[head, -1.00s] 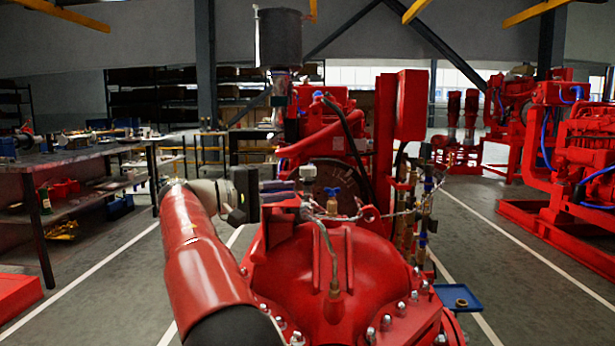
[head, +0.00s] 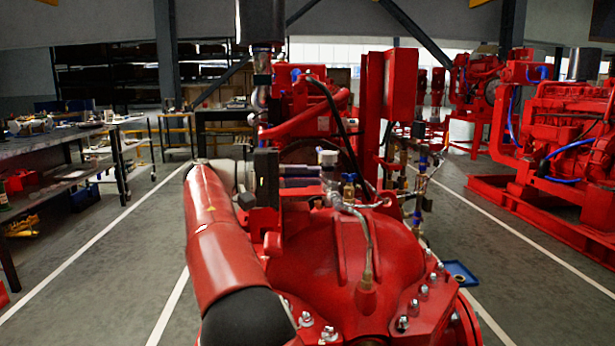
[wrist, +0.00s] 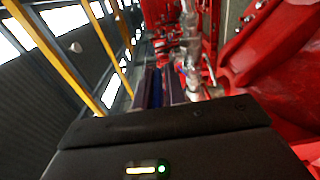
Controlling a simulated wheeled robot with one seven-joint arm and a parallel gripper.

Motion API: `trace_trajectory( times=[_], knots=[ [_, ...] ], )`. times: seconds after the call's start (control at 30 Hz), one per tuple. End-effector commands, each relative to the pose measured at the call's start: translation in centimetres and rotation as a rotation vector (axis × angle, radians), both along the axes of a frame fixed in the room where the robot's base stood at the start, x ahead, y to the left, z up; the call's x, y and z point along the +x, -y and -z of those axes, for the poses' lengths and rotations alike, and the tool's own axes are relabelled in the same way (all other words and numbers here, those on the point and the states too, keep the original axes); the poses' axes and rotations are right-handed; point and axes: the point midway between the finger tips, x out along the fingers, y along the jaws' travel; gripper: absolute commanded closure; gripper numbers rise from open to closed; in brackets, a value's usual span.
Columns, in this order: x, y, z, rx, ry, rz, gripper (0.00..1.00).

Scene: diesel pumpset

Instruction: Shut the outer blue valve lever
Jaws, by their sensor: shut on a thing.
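My gripper (head: 303,172) is at the upper left of the red pump casing (head: 375,245) in the head view, just left of a white-faced fitting (head: 327,158). In the wrist view, my two dark fingers (wrist: 160,90) are close together with a thin blue strip between them. My gripper is shut on this strip, which appears to be the outer blue valve lever (wrist: 157,84); the fingers hide most of it. A brass valve (head: 349,188) with a small blue top stands right of my fingertips, apart from them.
A thin curved pipe (head: 367,240) rises from the casing. Pipes with blue parts (head: 421,165) stand at the right. A bench (head: 60,150) is at the left and other red machines (head: 570,130) at the right. Open floor lies on both sides.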

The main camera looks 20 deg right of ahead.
Motion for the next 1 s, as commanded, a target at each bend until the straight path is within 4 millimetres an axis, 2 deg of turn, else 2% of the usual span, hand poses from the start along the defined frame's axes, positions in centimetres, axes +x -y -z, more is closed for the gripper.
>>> trace_trajectory(
  times=[0.03,0.23,0.27,0.37,0.63,0.73,1.0],
  knots=[
    [0.0,0.1,-0.7,-0.012,0.01,-0.008,1.0],
    [0.0,0.1,-0.7,-0.012,0.011,-0.008,1.0],
    [0.0,0.1,-0.7,-0.012,0.011,-0.008,0.84],
    [0.0,0.1,-0.6,-0.011,0.009,-0.006,0.71],
    [0.0,0.0,-0.3,-0.008,0.004,-0.003,0.71],
    [0.2,-0.6,-0.4,-0.008,0.004,-0.004,0.71],
    [1.0,-5.4,-0.4,-0.009,0.007,-0.007,0.71]
  ],
)
